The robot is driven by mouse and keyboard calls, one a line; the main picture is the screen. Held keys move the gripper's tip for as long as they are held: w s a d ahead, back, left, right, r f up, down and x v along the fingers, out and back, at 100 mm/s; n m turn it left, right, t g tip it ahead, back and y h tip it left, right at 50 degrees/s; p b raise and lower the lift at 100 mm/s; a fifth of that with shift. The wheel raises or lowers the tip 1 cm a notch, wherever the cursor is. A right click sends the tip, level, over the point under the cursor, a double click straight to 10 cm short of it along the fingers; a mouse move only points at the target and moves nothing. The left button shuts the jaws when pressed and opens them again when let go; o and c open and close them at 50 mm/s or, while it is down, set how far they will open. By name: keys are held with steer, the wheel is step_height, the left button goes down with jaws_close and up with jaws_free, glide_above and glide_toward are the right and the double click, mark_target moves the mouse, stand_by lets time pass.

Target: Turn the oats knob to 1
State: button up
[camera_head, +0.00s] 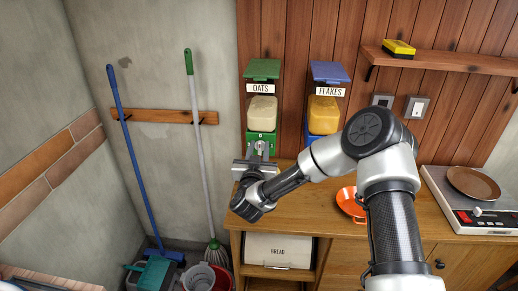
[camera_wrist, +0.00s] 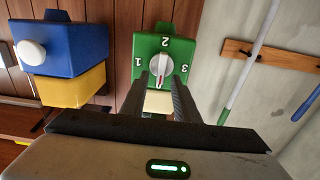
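The oats dispenser has a green base (camera_head: 261,139) under a pale oats container (camera_head: 262,108), below the OATS label, in the head view. The wrist view looks upside down and shows the green base (camera_wrist: 183,44) with the numbers 1, 2 and 3 around a white knob (camera_wrist: 160,62). The knob's red mark points to the picture's bottom, away from the 2. My gripper (camera_wrist: 161,78) is open, its two dark fingers either side of the knob's lower part in the picture. I cannot tell whether they touch it. In the head view my gripper (camera_head: 258,150) is at the green base.
The flakes dispenser (camera_head: 324,106) hangs to the right, its blue base (camera_wrist: 65,48) and white knob on the left in the wrist view. A mop (camera_head: 200,150) and broom (camera_head: 135,165) lean at left.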

jaws_close()
steer(key=shift+f+m+b, duration=0.1)
steer(key=shift+m+b, duration=0.2)
steer(key=shift+b, duration=0.25)
steer(key=m+b, duration=0.1)
steer(key=b, duration=0.1)
steer(key=m+b, duration=0.1)
steer(key=shift+d+f+m+b, duration=0.2)
steer(key=shift+d+m+b, duration=0.1)
steer(key=shift+m+b, duration=0.1)
steer(key=m+b, duration=0.4)
steer(key=b, duration=0.2)
steer(key=d+f+m+b, duration=0.1)
steer(key=m+b, duration=0.4)
steer(key=b, duration=0.1)
steer(key=m+b, duration=0.5)
steer(key=b, duration=0.1)
steer(key=shift+d+f, duration=0.15)
steer(key=shift+f, duration=0.05)
steer(key=shift+r, duration=0.1)
